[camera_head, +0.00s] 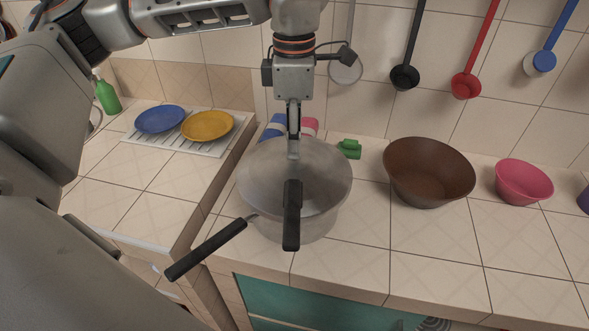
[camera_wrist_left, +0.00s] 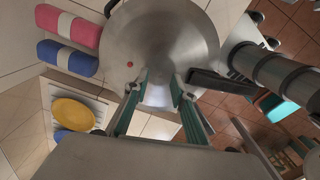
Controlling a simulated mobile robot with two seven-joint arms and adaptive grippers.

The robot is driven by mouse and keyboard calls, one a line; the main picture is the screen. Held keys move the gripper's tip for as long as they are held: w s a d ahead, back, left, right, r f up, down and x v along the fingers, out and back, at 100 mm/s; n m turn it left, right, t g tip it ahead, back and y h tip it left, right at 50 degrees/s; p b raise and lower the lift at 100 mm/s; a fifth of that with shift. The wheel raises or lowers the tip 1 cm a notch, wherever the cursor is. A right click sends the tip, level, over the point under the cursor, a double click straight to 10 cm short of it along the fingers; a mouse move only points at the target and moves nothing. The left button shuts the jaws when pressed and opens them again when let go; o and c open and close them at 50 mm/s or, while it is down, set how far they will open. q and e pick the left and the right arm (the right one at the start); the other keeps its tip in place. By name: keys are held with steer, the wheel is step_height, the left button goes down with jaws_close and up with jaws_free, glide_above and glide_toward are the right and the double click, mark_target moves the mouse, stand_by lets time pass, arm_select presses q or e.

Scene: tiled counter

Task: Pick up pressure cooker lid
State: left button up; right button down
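The pressure cooker lid (camera_head: 325,183) is a round grey metal disc on top of the pressure cooker pot (camera_head: 310,232). The lid's black handle (camera_head: 292,220) points toward the front, and the pot's black handle (camera_head: 205,250) sticks out to the front left. My left gripper (camera_head: 293,153) points down at the back part of the lid. In the left wrist view its two fingers (camera_wrist_left: 161,88) are apart over the lid (camera_wrist_left: 160,35), with nothing clearly between them. I cannot tell whether the fingertips touch the lid. My right gripper is not in view.
A brown bowl (camera_head: 428,170) and a pink bowl (camera_head: 524,181) stand to the right. A green sponge-like item (camera_head: 349,149) and rolled cloths (camera_head: 272,127) lie behind the cooker. Blue (camera_head: 160,119) and yellow (camera_head: 207,125) plates lie at left. Ladles hang on the back wall.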

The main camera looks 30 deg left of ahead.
arm_select(q)
steer(key=shift+f, duration=0.95)
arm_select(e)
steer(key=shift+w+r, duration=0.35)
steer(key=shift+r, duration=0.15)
arm_select(q)
jaws_close()
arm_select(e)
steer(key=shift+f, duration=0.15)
arm_select(q)
steer(key=shift+w, duration=0.1)
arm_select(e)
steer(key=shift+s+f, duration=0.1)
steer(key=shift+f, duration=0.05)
arm_select(q)
steer(key=shift+r, duration=0.1)
